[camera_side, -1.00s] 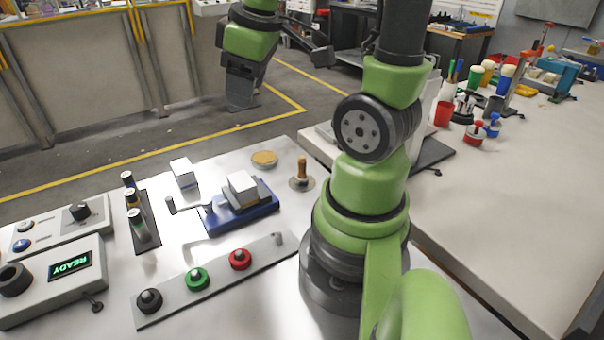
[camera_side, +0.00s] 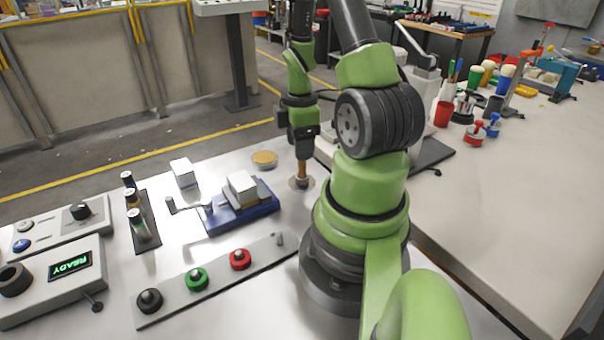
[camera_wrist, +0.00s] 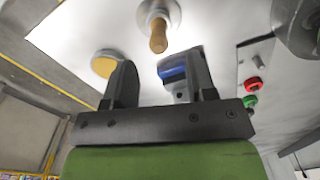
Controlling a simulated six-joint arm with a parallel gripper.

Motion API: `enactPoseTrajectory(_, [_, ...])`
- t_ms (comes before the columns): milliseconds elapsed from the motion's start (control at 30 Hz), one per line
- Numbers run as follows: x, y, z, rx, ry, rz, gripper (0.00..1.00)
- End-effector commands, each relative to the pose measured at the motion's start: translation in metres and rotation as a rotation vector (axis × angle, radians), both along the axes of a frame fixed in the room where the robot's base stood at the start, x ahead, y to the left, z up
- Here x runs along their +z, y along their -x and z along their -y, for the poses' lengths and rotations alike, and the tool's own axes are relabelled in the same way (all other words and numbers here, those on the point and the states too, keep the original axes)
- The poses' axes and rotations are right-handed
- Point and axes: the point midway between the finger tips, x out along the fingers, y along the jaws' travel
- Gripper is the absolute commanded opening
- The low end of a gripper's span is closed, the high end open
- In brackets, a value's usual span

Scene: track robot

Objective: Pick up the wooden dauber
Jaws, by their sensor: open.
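The wooden dauber (camera_side: 301,171) stands upright on a round metal base near the back right of the white work surface. In the wrist view the dauber (camera_wrist: 158,36) shows its wooden handle pointing toward the camera, beyond the fingertips and roughly between them in the picture. My gripper (camera_side: 303,150) points down from above, at or just over the top of the dauber; the side view does not clearly show the gap. In the wrist view my gripper (camera_wrist: 152,72) has its two dark fingers apart with nothing between them.
A blue fixture with a white block (camera_side: 242,190) stands left of the dauber, and a round tan pad (camera_side: 264,158) lies behind it. A plate with black, green and red knobs (camera_side: 196,279) lies in front. Small bottles (camera_side: 133,205) stand in a rack farther left.

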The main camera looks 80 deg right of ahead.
Motion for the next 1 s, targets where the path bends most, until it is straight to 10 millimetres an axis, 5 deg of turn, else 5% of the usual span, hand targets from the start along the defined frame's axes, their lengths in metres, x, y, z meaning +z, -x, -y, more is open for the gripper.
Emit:
enactPoseTrajectory(300, [-0.041, 0.003, 0.002, 0.000, -0.003, -0.002, 0.51])
enactPoseTrajectory(633, [-0.048, 0.003, 0.003, -0.001, 0.001, 0.001, 0.51])
enactPoseTrajectory(867, [-0.048, 0.003, 0.002, -0.001, 0.001, 0.001, 0.03])
enactPoseTrajectory(1000, [-0.048, 0.003, 0.003, -0.001, 0.001, 0.001, 0.00])
